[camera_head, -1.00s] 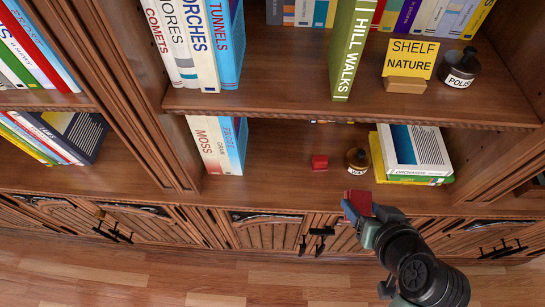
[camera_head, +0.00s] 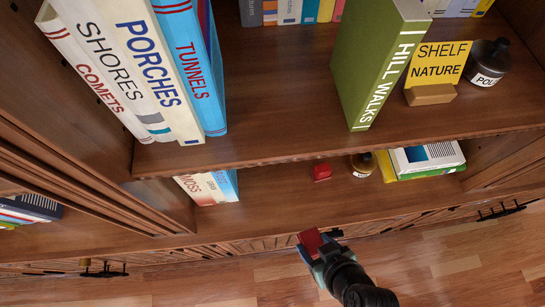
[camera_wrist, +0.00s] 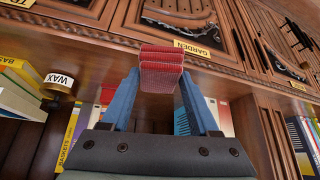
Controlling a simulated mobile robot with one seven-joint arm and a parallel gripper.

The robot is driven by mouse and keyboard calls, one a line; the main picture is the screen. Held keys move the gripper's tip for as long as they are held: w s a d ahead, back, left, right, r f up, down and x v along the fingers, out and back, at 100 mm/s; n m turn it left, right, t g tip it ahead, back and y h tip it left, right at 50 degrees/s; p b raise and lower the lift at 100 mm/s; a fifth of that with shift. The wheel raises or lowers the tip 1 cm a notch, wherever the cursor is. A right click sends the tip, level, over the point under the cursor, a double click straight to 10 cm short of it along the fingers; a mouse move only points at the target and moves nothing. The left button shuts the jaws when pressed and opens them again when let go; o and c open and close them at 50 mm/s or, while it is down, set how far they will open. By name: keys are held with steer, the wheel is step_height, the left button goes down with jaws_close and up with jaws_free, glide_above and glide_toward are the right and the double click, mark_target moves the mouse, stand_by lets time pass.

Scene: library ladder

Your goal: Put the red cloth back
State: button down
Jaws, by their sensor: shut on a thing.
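The red cloth (camera_head: 311,240) is a small folded pad, held between the fingertips of my gripper (camera_head: 315,250). In the wrist view the cloth (camera_wrist: 162,68) shows ribbed layers between the two blue fingers. My gripper is shut on it, in front of the lower shelf's front edge in the head view. A second small red thing (camera_head: 322,171) lies on the lower shelf, left of a small brown jar (camera_head: 362,165). I cannot tell what it is.
The upper shelf (camera_head: 270,120) has a leaning green book (camera_head: 375,65), a yellow shelf sign (camera_head: 438,64) and a dark jar (camera_head: 487,62). Books (camera_head: 207,187) stand at the lower shelf's left; a flat stack (camera_head: 425,160) lies right.

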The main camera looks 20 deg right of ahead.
steer(key=w+p, duration=0.1)
steer(key=w, duration=0.5)
steer(key=w+p, duration=0.1)
steer(key=w, duration=0.5)
steer(key=w+p, duration=0.2)
steer(key=w, duration=0.4)
steer(key=shift+w+a+r, duration=0.1)
steer(key=shift+w+a, duration=0.15)
steer(key=shift+a, duration=0.15)
steer(key=shift+f+p, duration=0.3)
steer(key=shift+f, duration=1.55)
steer(key=shift+f, duration=0.1)
steer(key=shift+c, duration=0.7)
jaws_free()
steer(key=v, duration=1.2)
